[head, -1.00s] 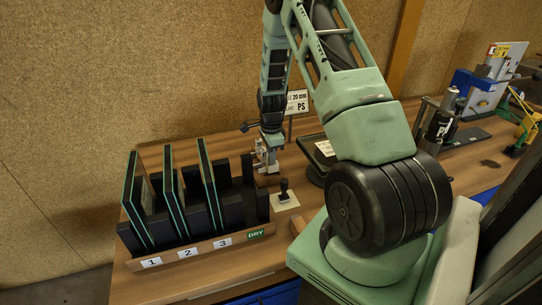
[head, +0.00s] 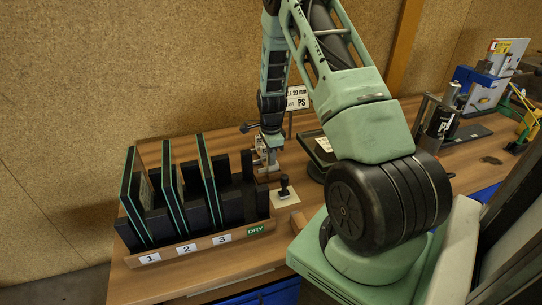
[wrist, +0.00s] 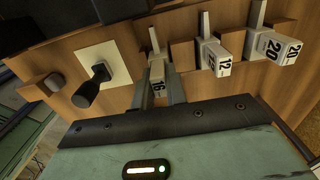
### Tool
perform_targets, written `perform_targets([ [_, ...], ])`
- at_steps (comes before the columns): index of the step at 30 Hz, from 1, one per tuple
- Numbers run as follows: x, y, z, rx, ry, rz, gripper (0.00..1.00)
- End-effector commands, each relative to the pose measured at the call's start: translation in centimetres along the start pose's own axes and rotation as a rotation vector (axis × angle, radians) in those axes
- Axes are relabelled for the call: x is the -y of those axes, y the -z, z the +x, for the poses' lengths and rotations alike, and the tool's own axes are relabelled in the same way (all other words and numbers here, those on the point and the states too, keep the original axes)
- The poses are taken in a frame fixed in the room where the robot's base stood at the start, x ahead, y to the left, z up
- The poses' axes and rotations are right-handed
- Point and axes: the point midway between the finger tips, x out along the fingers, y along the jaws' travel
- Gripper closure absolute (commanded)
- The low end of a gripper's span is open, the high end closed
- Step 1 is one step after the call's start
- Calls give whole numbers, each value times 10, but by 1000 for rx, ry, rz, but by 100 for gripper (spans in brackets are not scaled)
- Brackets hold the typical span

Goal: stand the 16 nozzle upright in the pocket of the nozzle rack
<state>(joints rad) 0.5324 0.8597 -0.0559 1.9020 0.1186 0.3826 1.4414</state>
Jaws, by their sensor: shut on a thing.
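The 16 nozzle (wrist: 157,72), a pale block with a narrow tip and a black "16" on its face, is between the two fingers of my gripper (wrist: 159,92) in the wrist view. My gripper is shut on it. The nozzle stands in line with the 12 nozzle (wrist: 214,56) and the 20 nozzles (wrist: 275,46) along the brown wooden nozzle rack (wrist: 183,54). I cannot tell whether its lower end is inside a pocket. In the head view my gripper (head: 269,148) is small, low over the bench, and the nozzle's details are too small to tell.
A black-handled piece (wrist: 93,85) stands on a white plate beside the 16 nozzle; it also shows in the head view (head: 284,187). The black slotted drying rack (head: 228,210) with glass panes is close on the left. A sign (head: 298,99) stands behind.

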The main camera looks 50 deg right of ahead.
Motion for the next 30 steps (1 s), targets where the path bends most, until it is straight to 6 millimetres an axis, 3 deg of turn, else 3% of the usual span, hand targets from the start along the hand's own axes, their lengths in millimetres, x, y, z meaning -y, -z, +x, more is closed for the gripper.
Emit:
perform_targets([
  [18, 0, 0, 16, 0, 0, 1, 100],
  [19, 0, 0, 16, 0, 0, 1, 83],
  [21, 0, 0, 15, 0, 0, 1, 64],
  [30, 0, 0, 14, 0, 0, 1, 61],
])
